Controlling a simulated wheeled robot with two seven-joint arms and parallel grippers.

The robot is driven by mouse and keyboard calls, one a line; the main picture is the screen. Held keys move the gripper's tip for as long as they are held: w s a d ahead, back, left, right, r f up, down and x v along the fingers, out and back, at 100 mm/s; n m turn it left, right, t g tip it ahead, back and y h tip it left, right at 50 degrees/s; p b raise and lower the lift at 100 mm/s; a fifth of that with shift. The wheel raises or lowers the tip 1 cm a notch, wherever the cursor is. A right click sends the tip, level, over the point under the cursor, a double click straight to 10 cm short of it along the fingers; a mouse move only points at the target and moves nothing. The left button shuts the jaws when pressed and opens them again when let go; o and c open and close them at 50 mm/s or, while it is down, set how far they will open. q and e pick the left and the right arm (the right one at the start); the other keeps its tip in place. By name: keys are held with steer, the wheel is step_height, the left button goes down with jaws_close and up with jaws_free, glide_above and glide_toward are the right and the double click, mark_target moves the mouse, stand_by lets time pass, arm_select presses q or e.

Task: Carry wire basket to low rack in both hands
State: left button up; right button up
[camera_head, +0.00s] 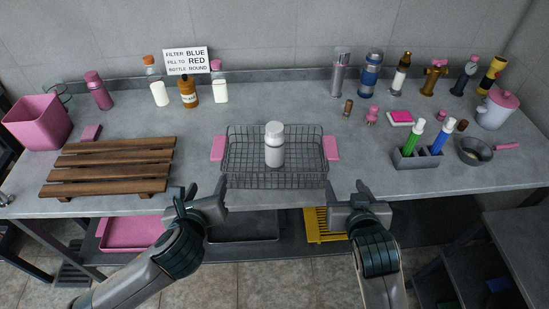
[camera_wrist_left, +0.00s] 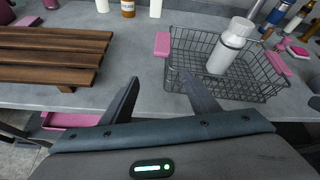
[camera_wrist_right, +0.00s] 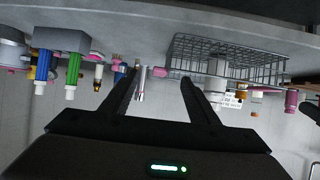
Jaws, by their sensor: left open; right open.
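The wire basket (camera_head: 240,170) is dark mesh with a pink handle at each end, and sits on the grey worktop near its front edge. A white bottle (camera_head: 274,145) stands upright inside it. The low wooden slatted rack (camera_head: 85,165) lies on the worktop to the left of the basket. My left gripper (camera_head: 205,193) is open and empty, in front of the basket's left end. My right gripper (camera_head: 349,188) is open and empty, in front of the basket's right end. Both are apart from the handles. The basket also shows in the left wrist view (camera_wrist_left: 185,72) and right wrist view (camera_wrist_right: 190,62).
A pink bin (camera_head: 38,122) stands left of the rack. Bottles and a sign (camera_head: 187,60) line the back. A grey holder (camera_head: 415,158) with markers and a small pan (camera_head: 474,152) stand at right. Worktop between basket and rack is clear. Trays lie on a shelf below.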

mark_target(217, 152)
arm_select(q)
steer(key=r+m, duration=0.1)
steer(key=w+m+t, duration=0.1)
steer(key=m, duration=0.1)
steer(key=shift+w+r, duration=0.25)
steer(key=shift+r, duration=0.15)
arm_select(e)
steer(key=w+r, duration=0.1)
steer(key=w+r+t, duration=0.1)
steer(key=shift+a+r, duration=0.3)
steer(key=shift+a, duration=0.05)
arm_select(q)
steer(key=x, duration=1.7)
steer(key=shift+w+d+f, duration=0.15)
arm_select(e)
steer(key=x, duration=1.7)
steer(key=shift+w+f, duration=0.1)
steer(key=shift+f, duration=0.1)
arm_select(q)
jaws_close()
arm_select(e)
jaws_close()
steer(key=shift+r, duration=0.1)
